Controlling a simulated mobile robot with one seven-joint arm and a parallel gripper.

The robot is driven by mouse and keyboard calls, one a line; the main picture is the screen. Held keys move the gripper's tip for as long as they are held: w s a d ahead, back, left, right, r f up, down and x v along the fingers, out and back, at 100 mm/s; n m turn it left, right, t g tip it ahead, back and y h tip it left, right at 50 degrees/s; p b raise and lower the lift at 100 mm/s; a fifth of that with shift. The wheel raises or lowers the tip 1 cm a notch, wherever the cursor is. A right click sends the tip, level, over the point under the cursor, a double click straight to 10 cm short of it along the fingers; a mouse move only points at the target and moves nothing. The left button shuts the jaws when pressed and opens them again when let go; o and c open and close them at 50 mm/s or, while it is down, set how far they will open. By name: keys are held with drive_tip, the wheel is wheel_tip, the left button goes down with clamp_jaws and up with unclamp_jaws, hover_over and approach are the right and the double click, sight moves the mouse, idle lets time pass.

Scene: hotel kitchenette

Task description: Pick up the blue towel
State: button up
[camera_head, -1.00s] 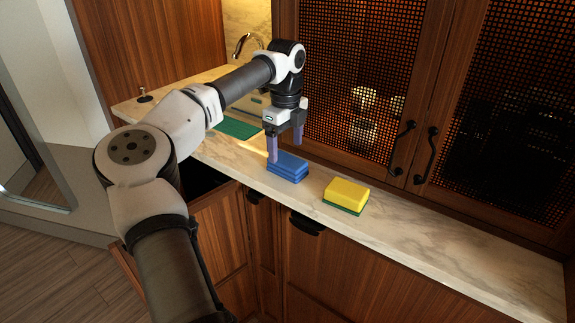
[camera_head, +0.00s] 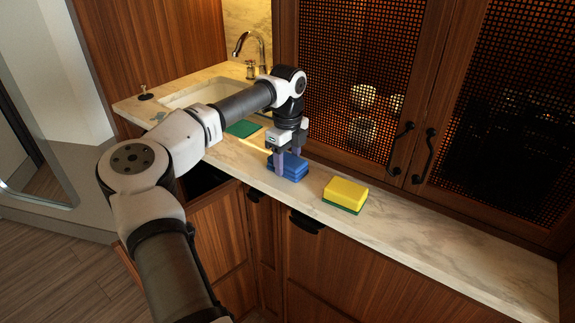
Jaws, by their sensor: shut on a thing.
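The blue towel (camera_head: 294,170) is a small folded stack on the marble counter, left of the yellow and green sponge. My gripper (camera_head: 287,163) points down at it, with one finger on its near left side. The other finger is partly hidden behind the towel. The gripper is shut on the towel, which still appears to be at counter height; I cannot tell if it is lifted at all.
A yellow sponge with a green base (camera_head: 345,195) lies to the right on the counter (camera_head: 430,232). A green cloth (camera_head: 243,128) lies near the sink (camera_head: 200,95) and faucet (camera_head: 255,45). Cabinet doors (camera_head: 375,90) stand behind. The counter's right part is clear.

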sight(288, 159)
wheel_tip(288, 159, up, 20)
drive_tip(key=b, duration=0.1)
drive_tip(key=shift+b, duration=0.35)
